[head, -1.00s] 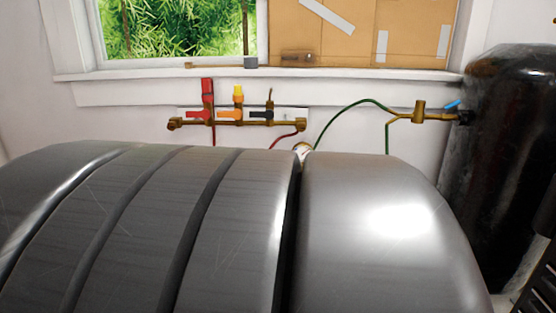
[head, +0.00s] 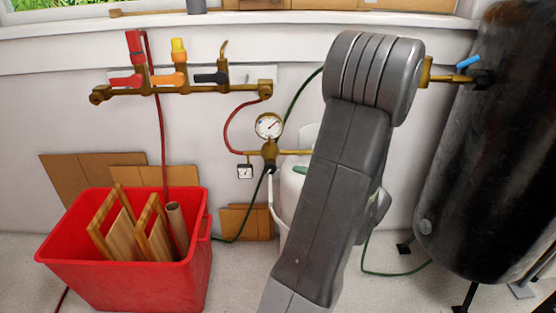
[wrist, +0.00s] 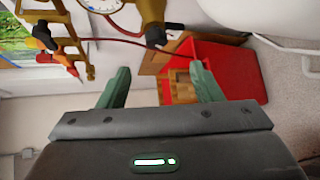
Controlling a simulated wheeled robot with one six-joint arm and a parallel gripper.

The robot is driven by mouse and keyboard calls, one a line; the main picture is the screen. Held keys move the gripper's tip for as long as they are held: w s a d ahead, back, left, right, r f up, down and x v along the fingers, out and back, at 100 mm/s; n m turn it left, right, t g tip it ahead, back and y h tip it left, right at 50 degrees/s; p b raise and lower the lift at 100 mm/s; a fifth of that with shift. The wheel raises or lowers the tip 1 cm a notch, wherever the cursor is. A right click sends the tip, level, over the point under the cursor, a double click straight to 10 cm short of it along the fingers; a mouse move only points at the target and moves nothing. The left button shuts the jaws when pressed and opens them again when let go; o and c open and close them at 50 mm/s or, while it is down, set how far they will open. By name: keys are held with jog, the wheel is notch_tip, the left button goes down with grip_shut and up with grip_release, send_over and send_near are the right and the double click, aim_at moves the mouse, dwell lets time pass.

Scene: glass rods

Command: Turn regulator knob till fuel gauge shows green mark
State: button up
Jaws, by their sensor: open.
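The gauge face is too small to tell any green mark. In the wrist view the regulator body (wrist: 152,15) is at the top centre, its dark knob (wrist: 156,38) pointing toward my gripper. The round gauge (wrist: 101,4) is cut off by the top edge. My gripper (wrist: 160,68) is open and empty, its green fingers apart, short of the knob.
A brass manifold (head: 180,89) with red, orange and black valve handles is at the upper left. A red bin (head: 125,285) holding wooden frames stands at lower left. A black tank (head: 475,150) stands at right. Hoses run along the wall.

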aim_at(271, 170)
jog(key=shift+n+y, duration=0.5)
jog(key=b+x, duration=0.2)
jog(key=x, duration=1.2)
jog(key=shift+f+b, duration=0.15)
jog(key=shift+b, duration=0.15)
jog(key=c, duration=1)
